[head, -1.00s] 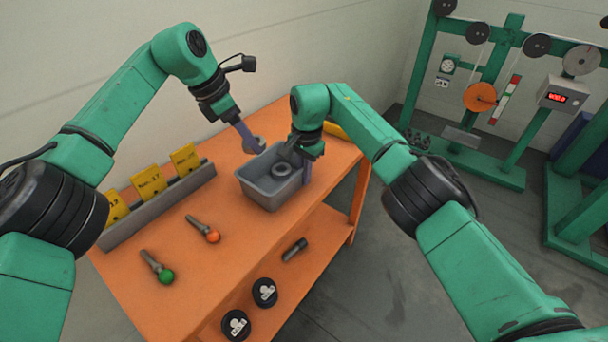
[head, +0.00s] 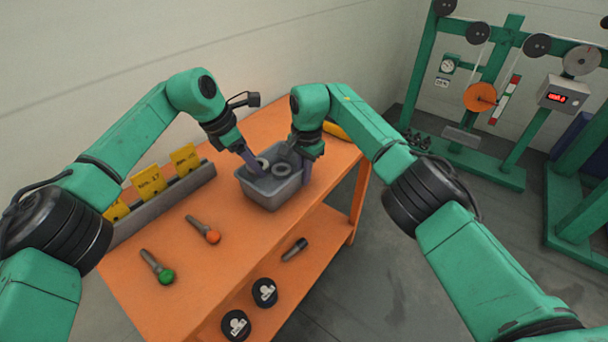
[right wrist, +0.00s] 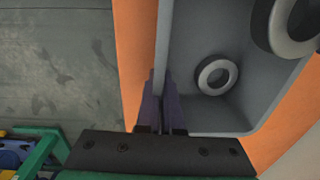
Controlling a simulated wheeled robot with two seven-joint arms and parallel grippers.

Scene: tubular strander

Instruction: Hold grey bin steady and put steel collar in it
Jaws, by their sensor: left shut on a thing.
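The grey bin (head: 270,199) stands on the orange bench; it also shows in the right wrist view (right wrist: 208,20). My left gripper (head: 254,165) is shut on a steel collar (head: 263,161) at the left side of the bin's opening. That collar shows large and near the camera in the right wrist view (right wrist: 291,25), above the bin floor. A second steel collar (head: 282,169) lies flat inside the bin, also seen in the right wrist view (right wrist: 216,75). My right gripper (right wrist: 161,105) is closed across the bin's wall; in the head view it is at the bin's right side.
Two bolt-like parts, one with a green end (head: 158,268) and one with an orange end (head: 204,230), lie on the bench. A grey rack with yellow labels (head: 150,181) runs along the left. Dark spools (head: 265,292) sit on the lower shelf.

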